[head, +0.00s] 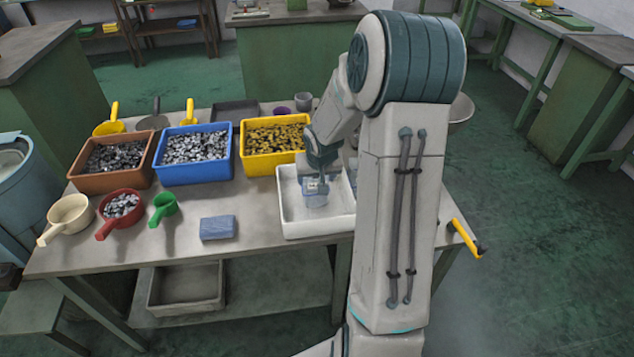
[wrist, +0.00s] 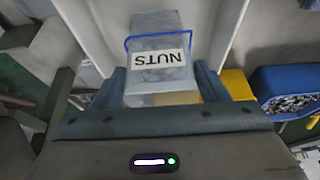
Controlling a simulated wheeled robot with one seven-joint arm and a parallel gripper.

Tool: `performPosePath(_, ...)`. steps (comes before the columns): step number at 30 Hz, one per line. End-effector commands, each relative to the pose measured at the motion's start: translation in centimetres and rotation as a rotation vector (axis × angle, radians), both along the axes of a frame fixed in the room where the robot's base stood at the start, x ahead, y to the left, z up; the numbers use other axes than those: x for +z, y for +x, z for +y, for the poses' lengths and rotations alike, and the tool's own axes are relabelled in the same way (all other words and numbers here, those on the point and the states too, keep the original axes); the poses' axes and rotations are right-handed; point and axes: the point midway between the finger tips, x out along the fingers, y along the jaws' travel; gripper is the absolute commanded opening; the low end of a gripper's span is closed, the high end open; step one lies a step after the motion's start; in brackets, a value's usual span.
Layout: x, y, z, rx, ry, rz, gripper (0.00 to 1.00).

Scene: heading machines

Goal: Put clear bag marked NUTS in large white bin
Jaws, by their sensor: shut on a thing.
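The clear bag marked NUTS (wrist: 158,60) is between the fingers of my gripper (wrist: 165,88) in the wrist view, its label upside down and a blue line across its upper part. In the head view the bag (head: 314,194) shows over the inside of the large white bin (head: 300,228). My gripper (head: 318,180) is shut on the bag from above. The bin's white wall (wrist: 88,30) also shows in the wrist view. I cannot tell whether the bag touches the bin floor. My arm hides the bin's right side.
Brown (head: 110,179), blue (head: 193,173) and yellow (head: 262,163) bins of metal parts stand left of and behind the white bin. A blue block (head: 218,227) and several scoops, one green (head: 163,206), lie on the table. A yellow handle (head: 466,238) juts past the right edge.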

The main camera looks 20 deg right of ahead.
Motion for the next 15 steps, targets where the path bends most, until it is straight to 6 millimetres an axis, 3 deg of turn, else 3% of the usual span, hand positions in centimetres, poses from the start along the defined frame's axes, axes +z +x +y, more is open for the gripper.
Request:
performPosePath(4, -2.1, 0.0, 0.0, 0.001, 0.001, 0.001, 0.20)
performPosePath(14, -2.5, 0.0, 0.0, 0.000, 0.000, -0.001, 0.20)
performPosePath(15, -2.5, 0.0, 0.0, 0.000, 0.000, 0.000, 0.70)
